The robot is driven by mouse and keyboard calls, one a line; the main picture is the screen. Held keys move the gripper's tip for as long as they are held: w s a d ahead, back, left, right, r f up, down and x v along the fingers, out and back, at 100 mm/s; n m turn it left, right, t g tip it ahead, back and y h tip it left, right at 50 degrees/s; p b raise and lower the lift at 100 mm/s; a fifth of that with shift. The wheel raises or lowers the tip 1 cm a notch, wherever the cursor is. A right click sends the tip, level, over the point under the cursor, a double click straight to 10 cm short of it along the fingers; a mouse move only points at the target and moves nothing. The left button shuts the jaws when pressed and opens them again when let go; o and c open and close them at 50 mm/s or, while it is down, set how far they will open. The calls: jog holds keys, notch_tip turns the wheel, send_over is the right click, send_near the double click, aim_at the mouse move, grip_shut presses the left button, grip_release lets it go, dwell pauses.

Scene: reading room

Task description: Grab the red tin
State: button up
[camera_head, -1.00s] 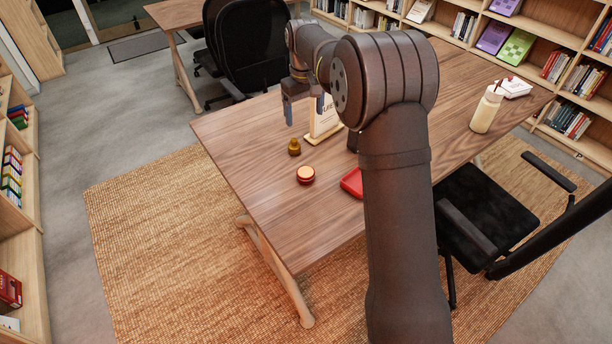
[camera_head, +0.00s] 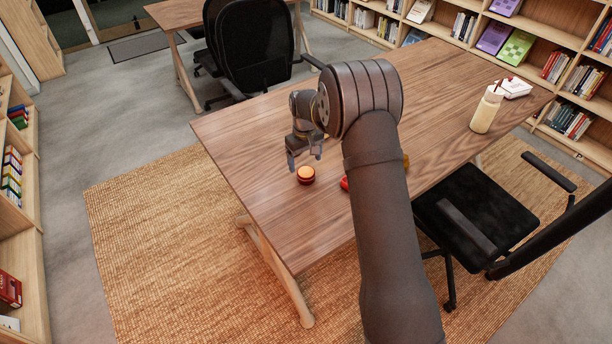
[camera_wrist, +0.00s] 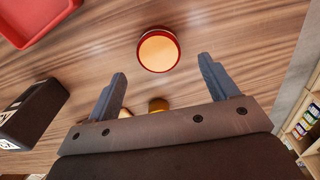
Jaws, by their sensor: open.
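The red tin (camera_head: 306,175) is a short round tin with a pale orange top, standing on the wooden table (camera_head: 240,130) near its left edge. In the wrist view the tin (camera_wrist: 158,49) lies just beyond the fingertips, roughly centred between them, with nothing touching it. My gripper (camera_head: 305,159) is above and slightly behind the tin in the head view, pointing down. In the wrist view its two fingers (camera_wrist: 162,70) are spread apart and empty.
A red tray (camera_wrist: 32,18) and a dark block (camera_wrist: 30,112) lie to the left in the wrist view. A brass object (camera_wrist: 158,104) shows between the fingers, near the gripper's base. A cream bottle (camera_head: 485,112) stands far right. Black chairs (camera_head: 475,210) flank the table.

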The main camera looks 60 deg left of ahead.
aim_at(307, 172)
jog(key=shift+w+d+f, duration=0.1)
jog(key=shift+d+f, duration=0.05)
jog(key=shift+f, duration=1.2)
jog(key=shift+d+f, duration=0.15)
jog(key=shift+f, duration=1.15)
jog(key=c, duration=1.1)
jog(key=shift+r, duration=0.15)
